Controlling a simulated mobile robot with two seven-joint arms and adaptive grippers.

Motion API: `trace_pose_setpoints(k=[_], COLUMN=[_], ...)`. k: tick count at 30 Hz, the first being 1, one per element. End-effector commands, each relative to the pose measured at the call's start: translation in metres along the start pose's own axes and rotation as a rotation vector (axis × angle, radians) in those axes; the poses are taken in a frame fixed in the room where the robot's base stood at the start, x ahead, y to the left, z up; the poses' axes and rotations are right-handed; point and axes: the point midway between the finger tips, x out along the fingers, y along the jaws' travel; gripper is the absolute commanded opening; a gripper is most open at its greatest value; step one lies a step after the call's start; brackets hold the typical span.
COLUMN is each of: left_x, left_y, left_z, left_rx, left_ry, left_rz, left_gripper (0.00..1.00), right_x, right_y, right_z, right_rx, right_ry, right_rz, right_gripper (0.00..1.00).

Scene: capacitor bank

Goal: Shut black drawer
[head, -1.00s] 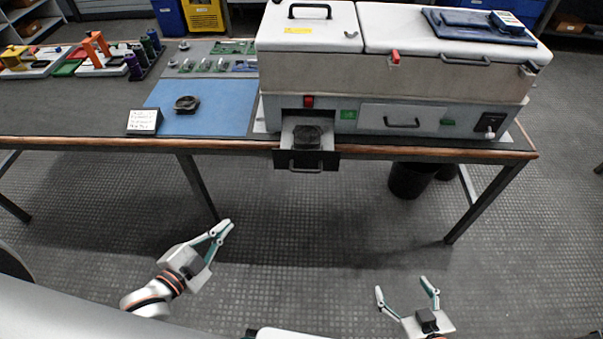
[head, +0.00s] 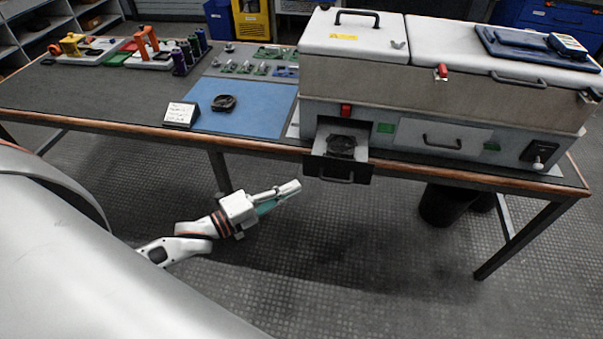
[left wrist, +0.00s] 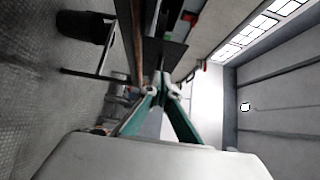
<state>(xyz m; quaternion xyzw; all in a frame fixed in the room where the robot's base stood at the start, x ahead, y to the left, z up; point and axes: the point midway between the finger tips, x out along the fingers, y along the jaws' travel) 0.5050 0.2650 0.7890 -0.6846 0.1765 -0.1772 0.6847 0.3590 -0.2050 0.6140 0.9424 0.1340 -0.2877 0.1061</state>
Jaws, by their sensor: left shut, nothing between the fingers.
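The black drawer (head: 336,171) sticks out, open, from the lower left of the white and grey machine (head: 440,95). It has a handle on its front, and a dark round part (head: 341,146) sits in it. My left gripper (head: 297,188) is shut and empty, in front of and below the table edge, left of and apart from the drawer. In the left wrist view its fingers (left wrist: 161,90) meet at the tips, with the dark drawer front (left wrist: 165,52) beyond them. My right gripper is not in view.
The machine stands on a long table (head: 110,131) with a wooden edge. A blue mat (head: 245,112) with a dark part (head: 223,103) and a small sign (head: 181,114) lie left of the drawer. A black bin (head: 443,205) stands under the table.

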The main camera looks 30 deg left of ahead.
Motion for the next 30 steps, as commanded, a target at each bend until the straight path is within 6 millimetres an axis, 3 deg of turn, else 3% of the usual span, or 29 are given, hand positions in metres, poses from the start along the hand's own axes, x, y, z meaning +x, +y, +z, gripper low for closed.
trace_pose_setpoints(k=[4,12,30], left_x=[0.027,0.048,0.054], left_y=[-0.001,0.001,0.001], left_z=[0.001,0.024,0.031], left_rx=[0.002,0.001,0.000], left_ry=[0.000,0.000,0.000], left_rz=[-0.003,0.001,0.001], left_gripper=[0.00,0.00,0.00], right_x=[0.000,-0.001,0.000], right_y=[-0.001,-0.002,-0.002], right_z=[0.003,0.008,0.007], right_rx=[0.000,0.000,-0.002], right_ry=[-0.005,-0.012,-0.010], right_rz=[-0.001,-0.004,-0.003], right_gripper=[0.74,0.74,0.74])
